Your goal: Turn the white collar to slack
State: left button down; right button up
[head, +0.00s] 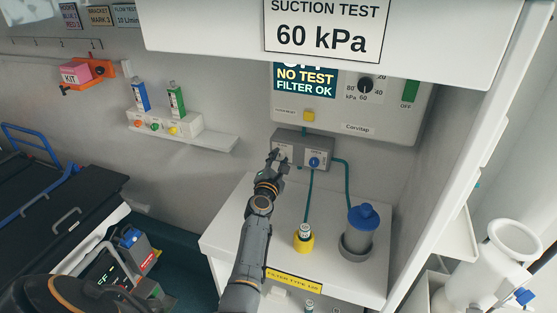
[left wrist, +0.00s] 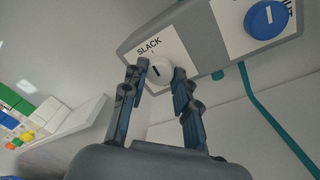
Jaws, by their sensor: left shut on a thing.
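The white collar (left wrist: 158,68) is a small round knob with a dark line on its face, below the word SLACK on a white label (left wrist: 168,42) in the left wrist view. My left gripper (left wrist: 158,88) has a finger on each side of it and is shut on it. In the head view my left gripper (head: 278,156) is at the left half of the grey box (head: 302,138), and hides most of the collar there. My right gripper is not in view.
A blue knob (head: 314,162) sits right of the collar on the same box, also in the left wrist view (left wrist: 265,19). Teal tubes run down to a yellow-based fitting (head: 304,240) and a blue-lidded canister (head: 361,225). The screen (head: 306,80) reads NO TEST, FILTER OK.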

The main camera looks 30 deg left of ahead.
pick_arm(q)
jog(key=shift+f, duration=0.1)
jog(key=c, duration=1)
grip_release()
